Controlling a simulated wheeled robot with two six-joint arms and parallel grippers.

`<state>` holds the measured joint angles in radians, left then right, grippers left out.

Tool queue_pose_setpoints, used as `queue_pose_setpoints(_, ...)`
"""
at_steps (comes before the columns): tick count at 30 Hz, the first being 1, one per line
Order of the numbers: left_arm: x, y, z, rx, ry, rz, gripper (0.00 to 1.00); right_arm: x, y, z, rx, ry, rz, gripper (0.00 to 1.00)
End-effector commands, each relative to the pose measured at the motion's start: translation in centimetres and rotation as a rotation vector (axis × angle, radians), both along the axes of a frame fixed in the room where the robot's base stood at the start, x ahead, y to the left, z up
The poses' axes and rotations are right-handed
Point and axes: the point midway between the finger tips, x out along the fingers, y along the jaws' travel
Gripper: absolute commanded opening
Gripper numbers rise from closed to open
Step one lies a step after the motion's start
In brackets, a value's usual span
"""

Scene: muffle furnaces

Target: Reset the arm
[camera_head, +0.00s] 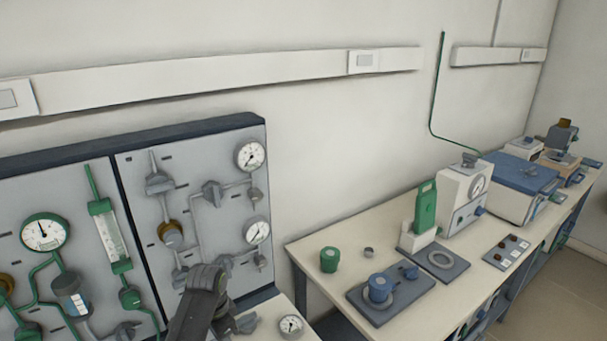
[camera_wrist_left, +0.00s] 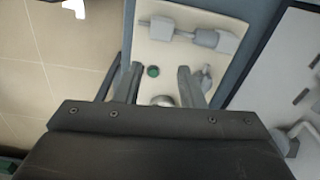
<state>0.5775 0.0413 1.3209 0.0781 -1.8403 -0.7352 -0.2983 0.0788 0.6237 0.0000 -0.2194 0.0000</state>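My left gripper (camera_wrist_left: 160,68) shows in the left wrist view with its two grey fingers apart. Nothing is held between them. Beyond the fingers is a pale board or table surface (camera_wrist_left: 160,50) with a grey fitting (camera_wrist_left: 190,35), a small green round part (camera_wrist_left: 152,71) and a rounded metal part (camera_wrist_left: 163,100) low between the fingers. In the head view a dark link of my own arm rises at the bottom, in front of the gauge panel (camera_head: 190,165); its fingers cannot be made out there. My right gripper is in neither view.
The panel carries gauges, valves and pipes close to my arm. To the right a long bench (camera_head: 310,250) holds a green container (camera_head: 329,259), a blue device (camera_head: 380,288), a white instrument (camera_head: 462,195) and a blue-topped box (camera_head: 520,175). Floor shows at the far right.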

Motion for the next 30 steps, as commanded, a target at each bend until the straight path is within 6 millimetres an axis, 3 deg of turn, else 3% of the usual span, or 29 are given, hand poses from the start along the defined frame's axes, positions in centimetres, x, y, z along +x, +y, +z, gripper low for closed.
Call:
queue_pose_setpoints(8,-4.7,2.5,-3.1,-0.004,-0.043,0.151,0.35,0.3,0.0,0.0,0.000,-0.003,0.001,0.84)
queue_pose_setpoints(16,-14.0,6.2,-5.7,-0.006,-0.125,0.411,0.35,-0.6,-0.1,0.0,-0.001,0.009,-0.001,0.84)
queue_pose_setpoints(24,-24.1,9.2,-4.7,-0.003,-0.220,0.664,0.35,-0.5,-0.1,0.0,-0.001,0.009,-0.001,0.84)
queue_pose_setpoints(30,-29.0,10.2,-2.8,-0.005,-0.273,0.782,0.35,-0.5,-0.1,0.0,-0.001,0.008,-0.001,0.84)
